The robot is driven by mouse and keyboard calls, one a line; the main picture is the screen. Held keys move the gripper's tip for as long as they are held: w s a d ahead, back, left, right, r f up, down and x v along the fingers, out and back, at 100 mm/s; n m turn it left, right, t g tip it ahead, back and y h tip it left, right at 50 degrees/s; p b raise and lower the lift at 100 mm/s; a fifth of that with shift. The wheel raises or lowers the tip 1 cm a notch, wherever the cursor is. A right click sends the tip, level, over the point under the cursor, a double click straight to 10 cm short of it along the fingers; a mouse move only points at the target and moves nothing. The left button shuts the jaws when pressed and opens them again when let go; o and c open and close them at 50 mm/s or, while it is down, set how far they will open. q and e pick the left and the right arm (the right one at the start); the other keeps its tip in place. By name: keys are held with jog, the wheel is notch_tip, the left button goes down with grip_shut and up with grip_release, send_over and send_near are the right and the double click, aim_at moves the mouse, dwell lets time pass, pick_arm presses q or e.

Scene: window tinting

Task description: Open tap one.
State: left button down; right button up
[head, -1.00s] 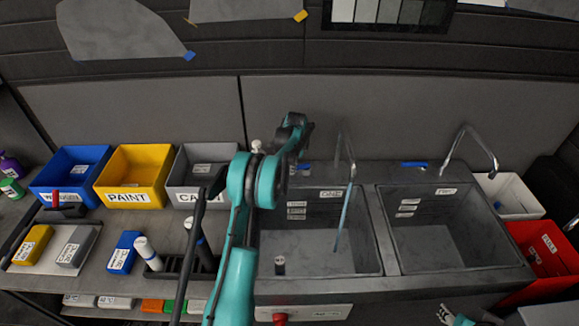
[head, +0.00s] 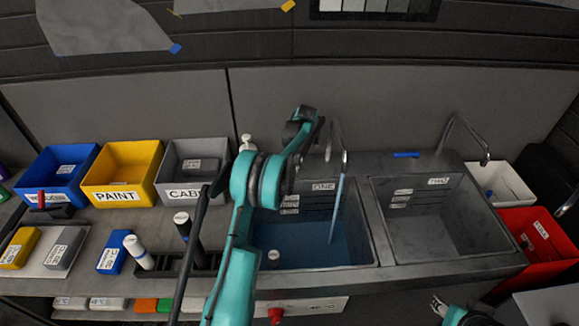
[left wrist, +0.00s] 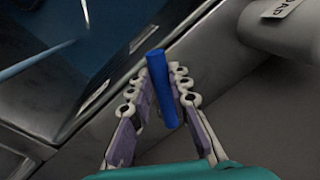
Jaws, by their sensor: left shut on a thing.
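Tap one (head: 342,145) is a curved metal spout at the back of sink one (head: 362,222). A pale blue stream of water (head: 336,210) runs from it into the sink, which holds dark blue water (head: 305,245). My left gripper (left wrist: 163,72) is shut on a blue handle (left wrist: 160,90) beside the basin in the left wrist view. In the head view my left arm hides this handle and the gripper's fingers. My right gripper (head: 438,304) is low at the right, away from the taps; its jaw state is unclear.
Sink two (head: 440,225) is empty, with its tap (head: 465,130) and blue handle (head: 405,155) behind it. Blue (head: 62,175), yellow (head: 122,175) and grey (head: 192,172) bins stand at left. A white bin (head: 503,185) and red bin (head: 540,245) stand at right.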

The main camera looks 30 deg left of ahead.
pick_arm(q)
jog(key=shift+d+n, duration=0.15)
jog(key=shift+n, duration=0.15)
jog(key=c, duration=1.4)
grip_release()
jog(key=r, duration=0.4)
jog(key=d+r, duration=0.1)
jog(key=r, duration=0.3)
jog(key=d+r, duration=0.1)
jog(key=r, duration=0.2)
jog(key=shift+w+d+r, duration=0.2)
jog(key=shift+r, duration=0.2)
